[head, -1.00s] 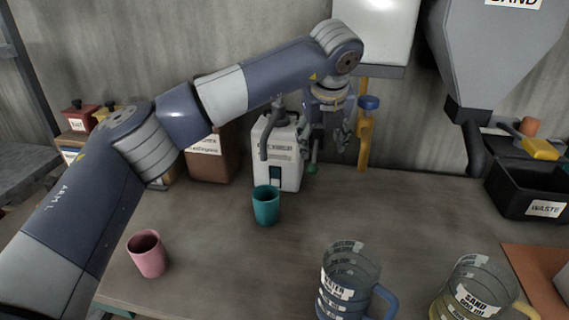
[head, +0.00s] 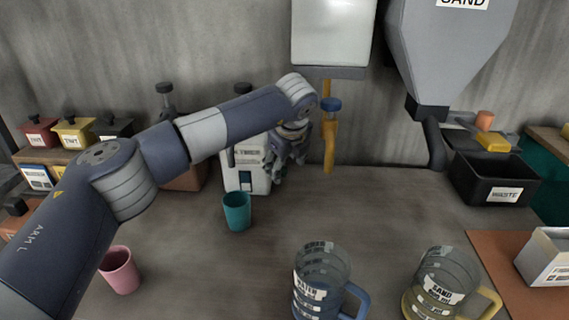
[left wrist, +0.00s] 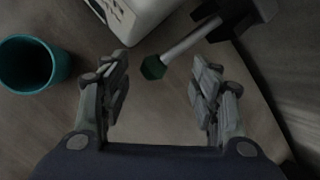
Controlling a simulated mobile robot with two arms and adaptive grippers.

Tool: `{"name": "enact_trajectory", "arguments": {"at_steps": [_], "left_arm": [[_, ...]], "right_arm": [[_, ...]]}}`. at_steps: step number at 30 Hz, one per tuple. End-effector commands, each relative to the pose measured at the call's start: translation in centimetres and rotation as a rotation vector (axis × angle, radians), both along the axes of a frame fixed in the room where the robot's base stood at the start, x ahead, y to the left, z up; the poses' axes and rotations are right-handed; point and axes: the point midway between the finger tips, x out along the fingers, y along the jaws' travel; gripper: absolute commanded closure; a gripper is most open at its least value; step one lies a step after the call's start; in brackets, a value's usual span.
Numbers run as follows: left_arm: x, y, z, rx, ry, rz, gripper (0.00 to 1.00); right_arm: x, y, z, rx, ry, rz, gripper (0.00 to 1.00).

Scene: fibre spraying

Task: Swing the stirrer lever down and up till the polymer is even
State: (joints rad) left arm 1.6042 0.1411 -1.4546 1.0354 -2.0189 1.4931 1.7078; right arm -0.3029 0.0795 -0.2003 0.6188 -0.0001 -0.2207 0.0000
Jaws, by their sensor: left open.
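The white polymer dispenser (head: 246,179) stands at the back of the table, partly hidden behind my left arm. Its stirrer lever shows in the left wrist view as a pale rod with a green hexagonal knob (left wrist: 153,68). In the head view my gripper mostly hides the lever. My left gripper (head: 283,158) is beside the dispenser's right side. In the left wrist view the gripper (left wrist: 159,90) is open, with the knob ahead of the gap between its fingers, not clasped. A teal cup (head: 237,212) stands in front of the dispenser, and in the left wrist view (left wrist: 35,62) it is at the left.
A pink cup (head: 119,270) stands front left. A water jug (head: 322,270) and a sand jug (head: 440,283) stand in front. A black waste bin (head: 493,182) is at right. Mid-table is clear.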

Motion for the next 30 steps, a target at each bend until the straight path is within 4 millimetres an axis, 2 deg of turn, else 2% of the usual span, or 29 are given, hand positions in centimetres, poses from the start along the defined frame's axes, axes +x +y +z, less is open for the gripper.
{"name": "enact_trajectory", "arguments": {"at_steps": [6, 14, 21, 22, 30], "left_arm": [[0.7, 0.2, -1.4, 0.002, 0.000, 0.000, 0.43], [0.7, 0.2, -1.6, 0.002, 0.000, -0.002, 0.43], [0.7, 0.2, -1.6, 0.001, -0.001, -0.001, 0.95], [0.7, 0.2, -1.6, 0.001, -0.001, 0.000, 1.00], [0.7, 0.3, -1.3, -0.001, 0.016, 0.006, 1.00]], "right_arm": [[0.1, 0.0, 0.4, 0.000, -0.001, 0.000, 0.30], [0.2, 0.0, 0.3, 0.000, -0.003, 0.000, 0.30], [0.3, 0.0, 0.3, 0.000, -0.004, 0.000, 0.30], [0.3, 0.0, 0.3, 0.000, -0.004, 0.000, 0.30], [0.4, 0.0, 0.7, 0.000, -0.005, 0.000, 0.30]]}}
